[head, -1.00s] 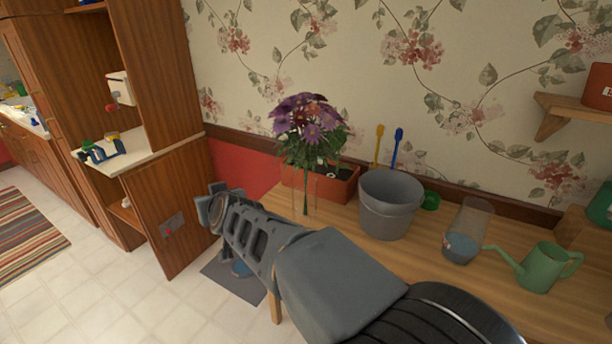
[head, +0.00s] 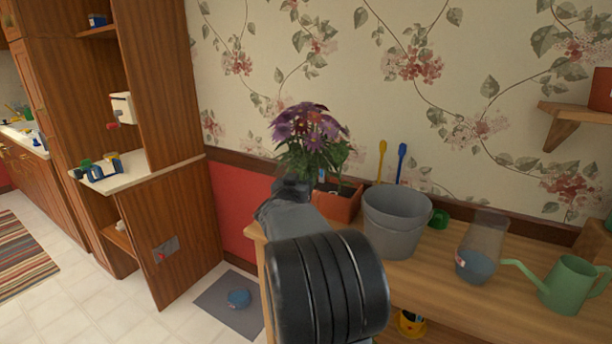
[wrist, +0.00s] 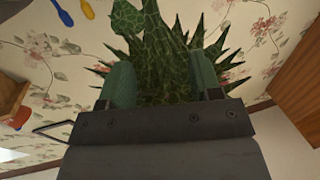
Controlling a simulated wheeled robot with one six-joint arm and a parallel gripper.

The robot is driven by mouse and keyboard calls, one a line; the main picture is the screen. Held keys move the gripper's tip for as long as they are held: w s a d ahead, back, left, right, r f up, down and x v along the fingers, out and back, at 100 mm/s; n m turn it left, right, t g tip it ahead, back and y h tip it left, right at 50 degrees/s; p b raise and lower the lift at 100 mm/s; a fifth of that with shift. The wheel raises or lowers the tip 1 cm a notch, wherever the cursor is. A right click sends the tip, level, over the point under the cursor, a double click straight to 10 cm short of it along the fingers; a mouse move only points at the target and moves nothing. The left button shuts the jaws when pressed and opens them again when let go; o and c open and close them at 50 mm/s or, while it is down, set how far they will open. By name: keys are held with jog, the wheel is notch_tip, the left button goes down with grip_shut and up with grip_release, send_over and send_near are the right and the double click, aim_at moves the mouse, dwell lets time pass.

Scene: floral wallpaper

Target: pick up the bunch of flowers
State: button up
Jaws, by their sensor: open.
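The bunch of flowers (head: 310,132), purple blooms over green leaves, stands upright at the left end of the wooden table. Its stems are hidden behind my arm in the head view. My gripper (head: 292,187) is just below the leaves, its fingers mostly hidden there by my arm. In the wrist view my gripper (wrist: 160,62) is open, with a green pad on each side. Green leaves (wrist: 165,45) fill the space between and beyond the pads. I cannot tell whether the pads touch them.
A wooden cabinet (head: 185,230) stands left, and the papered wall is close behind.

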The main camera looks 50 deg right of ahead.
aim_at(305, 175)
jog(key=shift+x, duration=3.2)
jog(key=shift+s, duration=0.1)
grip_shut()
jog(key=shift+r, duration=0.1)
